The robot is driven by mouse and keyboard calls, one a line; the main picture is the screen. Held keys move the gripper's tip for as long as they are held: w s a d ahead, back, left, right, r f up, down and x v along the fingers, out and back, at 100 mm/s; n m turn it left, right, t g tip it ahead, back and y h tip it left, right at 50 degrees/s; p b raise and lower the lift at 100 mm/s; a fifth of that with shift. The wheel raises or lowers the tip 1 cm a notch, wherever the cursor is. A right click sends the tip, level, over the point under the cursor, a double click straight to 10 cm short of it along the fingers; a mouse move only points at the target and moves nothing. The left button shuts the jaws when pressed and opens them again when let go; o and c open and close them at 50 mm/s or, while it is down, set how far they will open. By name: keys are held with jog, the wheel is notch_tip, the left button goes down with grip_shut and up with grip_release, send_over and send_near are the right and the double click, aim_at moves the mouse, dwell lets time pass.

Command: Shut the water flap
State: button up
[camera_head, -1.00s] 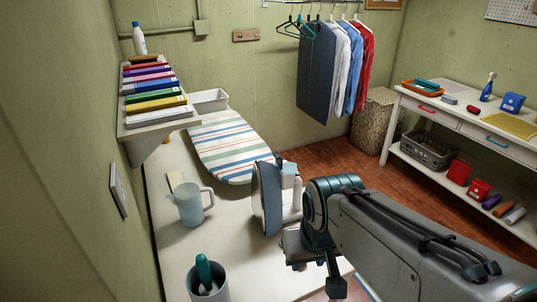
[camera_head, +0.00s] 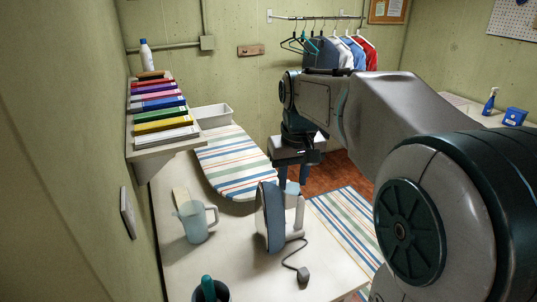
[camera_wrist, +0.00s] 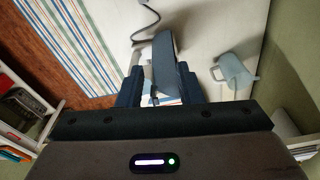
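A dark-blue and white iron (camera_head: 272,217) stands upright on the white table, its dark soleplate facing left. A pale blue part (camera_head: 292,189) shows near its top. I cannot make out the water flap or whether it stands open. My gripper (camera_head: 294,180) hangs beyond and above the iron, pointing down. In the wrist view, its two dark fingers (camera_wrist: 160,88) are spread apart. The iron (camera_wrist: 165,65) shows between and beyond them, with no clear contact. The gripper looks empty.
A translucent jug (camera_head: 194,223) stands left of the iron, and a dark cup (camera_head: 210,291) stands in front. The iron's cord (camera_head: 292,255) lies on the right of the table (camera_head: 250,280). A striped ironing board (camera_head: 235,163) lies behind. A shelf of books (camera_head: 160,140) juts from the left wall.

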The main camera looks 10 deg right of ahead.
jog(key=w+r+n+g+p, duration=0.1)
jog(key=w+r+p, duration=0.3)
jog(key=w, duration=1.2)
jog(key=f, duration=1.3)
jog(key=shift+w+d+f+p, duration=0.15)
jog(key=shift+d+f+p, duration=0.1)
jog(key=shift+d+p, duration=0.15)
grip_shut()
